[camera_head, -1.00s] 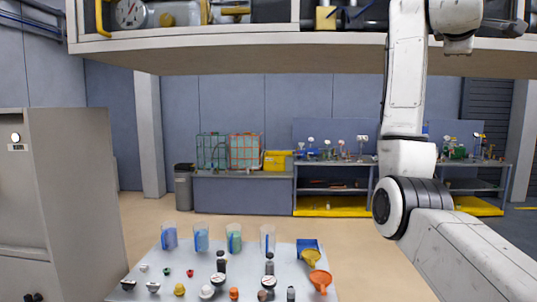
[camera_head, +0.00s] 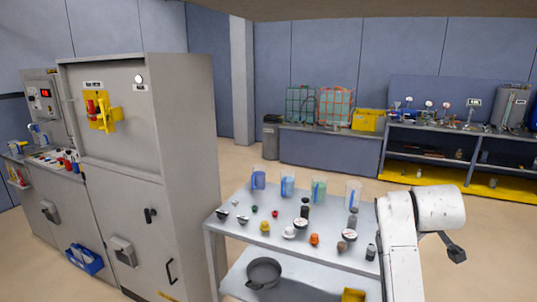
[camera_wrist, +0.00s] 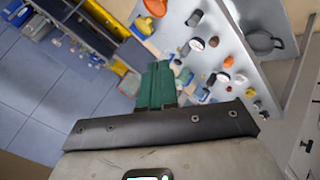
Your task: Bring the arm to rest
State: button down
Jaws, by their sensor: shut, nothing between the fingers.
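My gripper (camera_wrist: 158,72) shows in the wrist view as two dark green fingers pressed together, with nothing between them. Behind the fingers are a dark bar and a pale housing. In the wrist view the fingers appear over the tabletop's edge and the floor; how far above is unclear. In the head view my white arm is folded at the lower right, in front of the table's right end. My fingers cannot be made out there.
A metal table (camera_head: 232,203) carries beakers, caps and bottles, with a black pan (camera_head: 263,273) on its lower shelf. A tall grey cabinet (camera_head: 185,130) stands left. A workbench (camera_head: 460,140) lines the back right. Open floor lies between.

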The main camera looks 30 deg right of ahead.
jog(key=s+a+f+y, duration=0.1)
jog(key=s+a+f, duration=0.2)
jog(key=a+f, duration=0.35)
jog(key=s+a+f+g+y, duration=0.1)
jog(key=s+a+f+y, duration=0.15)
jog(key=a+f, duration=0.35)
jog(key=s+a+f+y, duration=0.1)
jog(key=s+a+f, duration=0.2)
jog(key=a+f, duration=0.35)
jog(key=s+a+f+g+y, duration=0.1)
jog(key=s+a+f, duration=0.2)
jog(key=s, duration=0.3)
jog(key=s+a+f+m+g+y, duration=0.1)
jog(key=s+a+f, duration=0.3)
jog(key=s, duration=0.2)
jog(key=s+a+f+g+y+b, duration=0.1)
jog(key=s+a+f, duration=0.2)
jog(key=s+f, duration=0.1)
jog(key=shift+s+a+m+g, duration=0.3)
jog(key=shift+s, duration=0.6)
jog(key=shift+f, duration=0.1)
